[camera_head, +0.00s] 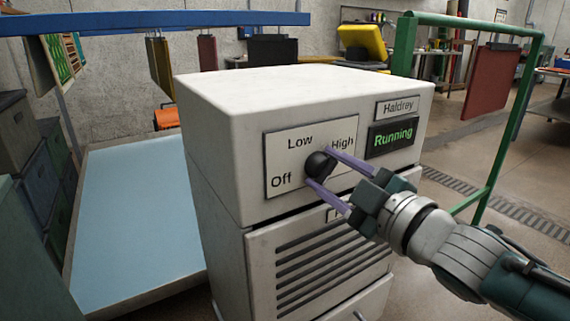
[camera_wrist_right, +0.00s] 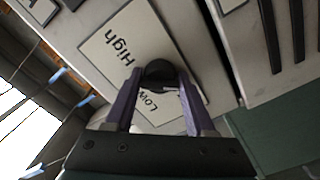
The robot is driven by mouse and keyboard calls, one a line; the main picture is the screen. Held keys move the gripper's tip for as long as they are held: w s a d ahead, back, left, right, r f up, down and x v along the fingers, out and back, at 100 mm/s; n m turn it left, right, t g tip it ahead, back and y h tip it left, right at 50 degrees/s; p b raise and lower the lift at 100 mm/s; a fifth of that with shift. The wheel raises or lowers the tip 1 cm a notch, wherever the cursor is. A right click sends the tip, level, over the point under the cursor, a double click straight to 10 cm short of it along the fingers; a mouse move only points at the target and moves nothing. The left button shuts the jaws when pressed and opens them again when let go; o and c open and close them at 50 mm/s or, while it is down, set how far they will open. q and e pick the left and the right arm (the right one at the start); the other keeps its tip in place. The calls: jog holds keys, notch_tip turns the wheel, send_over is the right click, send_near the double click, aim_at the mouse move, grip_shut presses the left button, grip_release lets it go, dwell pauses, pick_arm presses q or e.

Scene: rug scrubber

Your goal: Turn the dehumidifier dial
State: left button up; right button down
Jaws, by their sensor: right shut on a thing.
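The dehumidifier (camera_head: 218,153) is a white box-shaped cabinet with a dial plate marked Off, Low and High on its front. Its black dial (camera_head: 318,168) sits low in the middle of the plate. A small display (camera_head: 393,138) to the right reads "Running" in green. My right gripper (camera_head: 321,167) is shut on the dial, with one purple finger above it and one below. In the right wrist view the dial (camera_wrist_right: 160,72) sits between the two fingertips. The dial's pointer direction is hard to tell behind the fingers. My left gripper is not in view.
A pale blue tray-like table (camera_head: 135,215) stands to the left of the cabinet. A green frame (camera_head: 490,170) with a hanging red panel (camera_head: 490,85) stands to the right. A blue rail (camera_head: 150,20) with hanging pieces runs behind. Dark bins (camera_head: 30,165) line the left edge.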

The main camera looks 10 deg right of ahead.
jog(key=m, duration=0.3)
jog(key=shift+m, duration=0.4)
jog(key=shift+m+p, duration=0.3)
jog(key=shift+c, duration=1.2)
grip_release()
